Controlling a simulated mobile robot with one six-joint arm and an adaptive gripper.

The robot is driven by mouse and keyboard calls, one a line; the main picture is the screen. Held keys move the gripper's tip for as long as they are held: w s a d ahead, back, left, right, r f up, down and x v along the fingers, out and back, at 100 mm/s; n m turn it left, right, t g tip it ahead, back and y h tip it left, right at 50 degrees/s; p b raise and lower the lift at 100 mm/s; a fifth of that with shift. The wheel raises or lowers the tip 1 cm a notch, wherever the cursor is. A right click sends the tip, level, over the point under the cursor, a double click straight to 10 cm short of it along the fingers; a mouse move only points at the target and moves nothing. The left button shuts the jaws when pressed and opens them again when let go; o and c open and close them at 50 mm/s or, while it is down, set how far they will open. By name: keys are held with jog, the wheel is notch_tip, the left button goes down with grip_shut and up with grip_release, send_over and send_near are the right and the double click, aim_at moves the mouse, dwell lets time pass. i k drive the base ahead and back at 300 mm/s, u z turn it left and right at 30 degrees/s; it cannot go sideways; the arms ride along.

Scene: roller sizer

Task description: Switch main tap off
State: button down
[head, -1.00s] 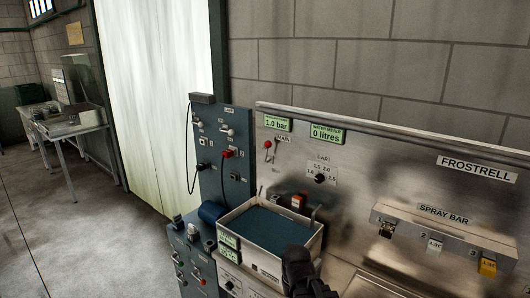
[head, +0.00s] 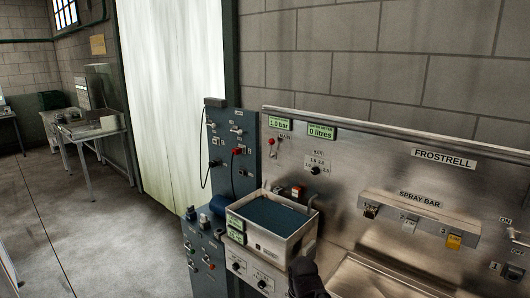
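The main tap (head: 272,143) is a small lever with a red knob on the steel panel, below the 1.0 bar display (head: 279,124). A small label, which seems to read MAIN, is beside it. The red knob is at the top of the lever. My gripper (head: 303,272) is the dark shape at the bottom centre, in front of the steel bench and well below and apart from the tap. Its fingers cannot be made out, so its opening is hidden.
A steel box with dark blue contents (head: 307,233) stands between my gripper and the panel. A blue-grey control panel (head: 225,150) rises left of the tap. The spray bar (head: 420,213) juts out at right. Open floor (head: 110,240) lies at left.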

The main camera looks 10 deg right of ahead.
aim_at(272, 141)
jog(key=k, duration=0.7)
jog(key=u, duration=0.5)
jog(key=i, duration=2.2)
jog(key=z, duration=0.35)
